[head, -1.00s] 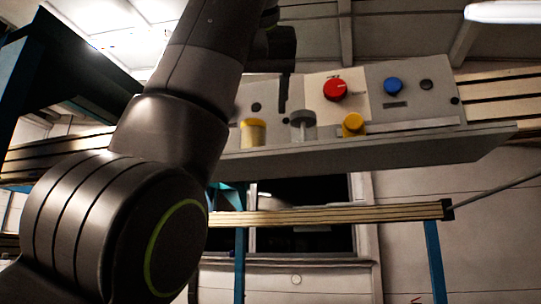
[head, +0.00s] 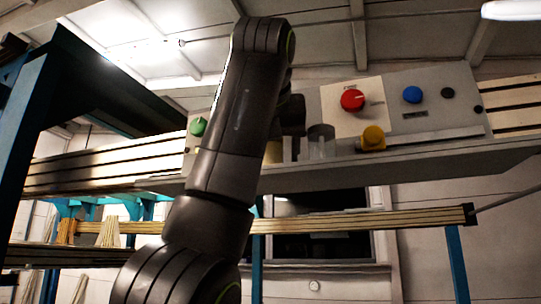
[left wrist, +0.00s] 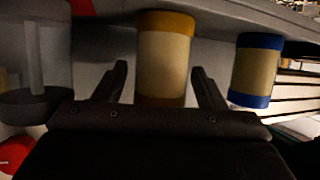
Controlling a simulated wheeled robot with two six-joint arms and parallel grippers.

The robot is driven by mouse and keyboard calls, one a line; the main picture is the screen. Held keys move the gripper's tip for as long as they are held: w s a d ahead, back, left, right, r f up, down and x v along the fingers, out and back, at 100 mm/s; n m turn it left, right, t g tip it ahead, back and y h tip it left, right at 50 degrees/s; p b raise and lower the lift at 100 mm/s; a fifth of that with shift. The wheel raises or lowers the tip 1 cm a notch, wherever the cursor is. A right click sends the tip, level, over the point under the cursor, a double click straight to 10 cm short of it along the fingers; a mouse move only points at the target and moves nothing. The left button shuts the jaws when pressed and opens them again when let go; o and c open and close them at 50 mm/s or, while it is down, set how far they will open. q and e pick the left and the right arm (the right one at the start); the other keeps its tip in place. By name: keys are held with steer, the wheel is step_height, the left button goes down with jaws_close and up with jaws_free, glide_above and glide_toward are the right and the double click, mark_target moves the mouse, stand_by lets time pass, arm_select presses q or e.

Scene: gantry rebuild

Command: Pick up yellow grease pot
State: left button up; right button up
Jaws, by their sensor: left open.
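The yellow grease pot (left wrist: 165,62), with a tan body and yellow bands at both ends, stands on the grey shelf, which appears upside down in the left wrist view. In the head view the pot (head: 273,152) is mostly hidden behind my left arm. My left gripper (left wrist: 162,85) is open, its fingers on either side of the pot in the picture, with a visible gap on each side. In the head view the left gripper (head: 293,148) is dark and reaches down beside the pot. My right gripper is not in view.
A grey pot (head: 321,142) stands close to the right of the yellow one; a blue-banded pot (left wrist: 257,70) stands on its other side. A yellow knob-like part (head: 372,138) and a red knob (head: 352,100) are farther right. The shelf's right part (head: 450,152) is clear.

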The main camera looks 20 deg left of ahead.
arm_select(q)
steer(key=shift+s+d, duration=0.1)
steer(key=c, duration=1.1)
